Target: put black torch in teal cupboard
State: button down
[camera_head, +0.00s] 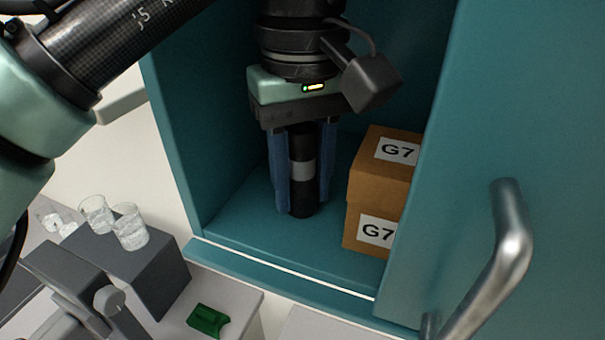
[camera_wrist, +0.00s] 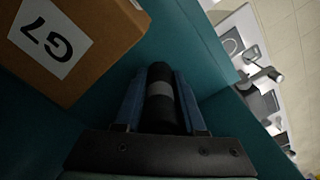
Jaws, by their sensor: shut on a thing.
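The black torch (camera_head: 302,172), a dark cylinder with a grey band, stands upright inside the teal cupboard (camera_head: 225,222). My gripper (camera_head: 303,190) reaches into the cupboard from above and is shut on the torch, one blue finger on each side. The torch's lower end is at or very near the cupboard floor; I cannot tell whether it touches. In the wrist view the torch (camera_wrist: 160,100) lies between the two fingers (camera_wrist: 160,105). The torch's top is hidden under the gripper body.
Outside, glass beakers (camera_head: 131,228) stand on a grey block (camera_head: 150,275), and a green piece (camera_head: 207,320) lies near the front.

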aim_at(301, 144)
jog(key=c, duration=0.9)
grip_release()
jog(key=shift+w+f, duration=0.1)
jog(key=o, duration=0.4)
jog(key=shift+w+f, duration=0.1)
jog(key=shift+w, duration=0.15)
jog(key=shift+s, duration=0.2)
jog(key=shift+r, duration=0.35)
jog(key=shift+w+r, duration=0.1)
jog(key=shift+r, duration=3.55)
